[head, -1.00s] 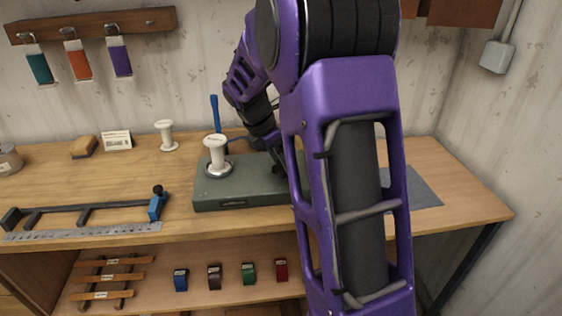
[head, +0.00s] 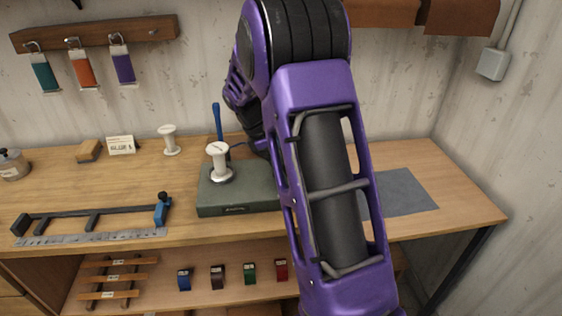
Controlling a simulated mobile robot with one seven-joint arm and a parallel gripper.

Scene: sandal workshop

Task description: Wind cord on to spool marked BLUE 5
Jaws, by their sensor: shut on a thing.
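A white spool (head: 218,155) stands upright on a metal disc on top of a grey-green box (head: 232,208) on the bench. A second white spool (head: 169,140) stands on the bench behind it. No cord winding is visible on either. A small white card (head: 121,145) stands left of the second spool; its print is too small to read surely. My arm reaches over the bench to the box's right side. Its wrist goes behind my forearm, which hides my gripper, whatever it holds, and the right part of the box.
A blue upright handle (head: 217,121) rises behind the box. A dark bar with a blue slider (head: 162,209) and a ruler (head: 91,238) lie at left. A jar (head: 12,165) stands far left. A grey mat (head: 405,195) lies clear at right. Coloured rolls, one blue (head: 184,279), sit below.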

